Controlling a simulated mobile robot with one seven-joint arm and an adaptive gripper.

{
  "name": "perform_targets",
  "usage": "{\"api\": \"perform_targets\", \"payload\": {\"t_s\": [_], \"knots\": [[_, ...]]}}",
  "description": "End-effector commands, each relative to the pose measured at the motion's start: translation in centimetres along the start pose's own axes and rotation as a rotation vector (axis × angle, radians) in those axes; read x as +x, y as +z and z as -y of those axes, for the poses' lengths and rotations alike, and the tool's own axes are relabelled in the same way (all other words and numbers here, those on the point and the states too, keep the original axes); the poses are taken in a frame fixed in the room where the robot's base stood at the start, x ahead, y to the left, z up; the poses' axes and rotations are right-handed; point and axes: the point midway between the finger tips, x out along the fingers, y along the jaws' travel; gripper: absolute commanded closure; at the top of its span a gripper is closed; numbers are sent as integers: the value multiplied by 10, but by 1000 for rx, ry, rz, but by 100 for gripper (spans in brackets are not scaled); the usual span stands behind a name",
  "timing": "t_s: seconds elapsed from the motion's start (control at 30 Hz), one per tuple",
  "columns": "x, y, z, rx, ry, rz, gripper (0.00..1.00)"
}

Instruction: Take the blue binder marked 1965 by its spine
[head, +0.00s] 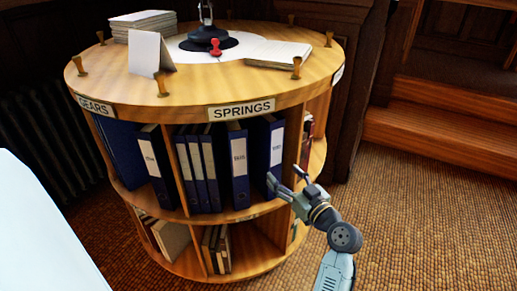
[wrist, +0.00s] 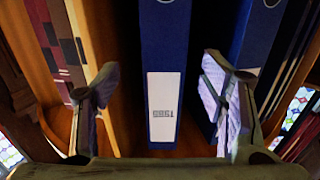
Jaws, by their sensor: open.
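A blue binder (head: 275,155) with a white spine label stands upright at the right end of the SPRINGS bay; its label is too small to read surely. My gripper (head: 286,178) is in front of this bay at its right side, fingers open and empty. In the wrist view, my gripper's fingers (wrist: 160,85) stand apart on either side of a blue binder spine (wrist: 165,45), with gaps on both sides. Its label print is blurred and looks inverted. Another blue binder (head: 238,165) with a white label stands to the left.
The binders stand in a round wooden shelf unit (head: 190,92), with dividers between bays. In the wrist view, a wooden divider (wrist: 98,40) is left of the spine and another blue binder (wrist: 258,40) right. Papers (head: 278,54) lie on top. Carpet (head: 430,220) to the right is clear.

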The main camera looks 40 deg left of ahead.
Motion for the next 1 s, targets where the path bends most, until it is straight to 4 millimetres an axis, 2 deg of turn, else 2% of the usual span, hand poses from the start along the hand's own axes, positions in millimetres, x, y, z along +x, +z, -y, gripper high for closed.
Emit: {"api": "perform_targets", "payload": {"t_s": [0.2,0.47,0.7,0.8,1.0], "knots": [[36,-2,3,0,-9,0,35],[58,-3,3,0,-6,-1,35],[93,-3,5,1,-7,0,35],[101,-2,5,1,-6,-1,35],[103,-1,5,0,-4,-1,35]]}}
